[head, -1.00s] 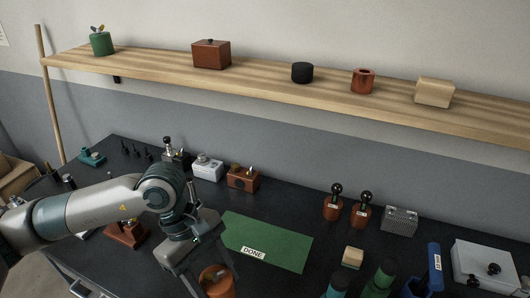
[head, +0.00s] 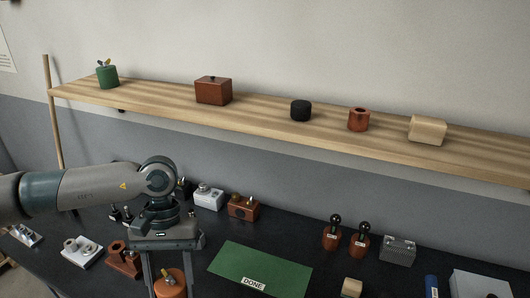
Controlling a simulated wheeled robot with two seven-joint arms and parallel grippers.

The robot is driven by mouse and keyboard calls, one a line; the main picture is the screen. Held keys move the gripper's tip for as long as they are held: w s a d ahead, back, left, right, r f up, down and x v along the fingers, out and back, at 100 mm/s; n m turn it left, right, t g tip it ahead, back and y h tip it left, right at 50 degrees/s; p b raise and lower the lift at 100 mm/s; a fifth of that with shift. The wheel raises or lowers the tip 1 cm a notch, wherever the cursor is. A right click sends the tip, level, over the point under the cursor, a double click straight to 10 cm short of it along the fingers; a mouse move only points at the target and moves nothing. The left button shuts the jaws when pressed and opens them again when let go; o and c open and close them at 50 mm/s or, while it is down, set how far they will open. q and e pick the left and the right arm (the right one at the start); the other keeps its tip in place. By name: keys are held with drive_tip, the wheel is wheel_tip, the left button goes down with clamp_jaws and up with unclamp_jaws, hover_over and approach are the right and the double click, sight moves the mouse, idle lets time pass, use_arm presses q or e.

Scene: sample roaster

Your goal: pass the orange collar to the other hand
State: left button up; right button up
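The orange collar (head: 170,285) is at the bottom edge of the head view, between the fingers of my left gripper (head: 168,276). It is a round orange piece, with its lower part cut off by the picture's edge. My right gripper is not in view.
A green mat labelled DONE (head: 261,269) lies on the bench right of the gripper. Two brown holders with black knobs (head: 331,236) stand right. A wooden shelf (head: 270,117) spans the wall above.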

use_arm(q)
drive_tip(key=shift+w+a+r+m, duration=0.25)
drive_tip(key=shift+a+r+m, duration=0.2)
drive_tip(key=shift+a+m, duration=0.05)
drive_tip(key=shift+d, duration=0.1)
idle(0.3)
drive_tip(key=w+d+r+m+t+y, duration=0.1)
drive_tip(key=w+d+r+m+y, duration=0.2)
drive_tip(key=d+r+m, duration=0.5)
drive_tip(key=w+d+r, duration=0.1)
drive_tip(key=d+r, duration=0.1)
drive_tip(key=d, duration=0.3)
drive_tip(key=shift+w+d, duration=0.25)
drive_tip(key=shift+d, duration=0.15)
drive_tip(key=shift+r, duration=0.1)
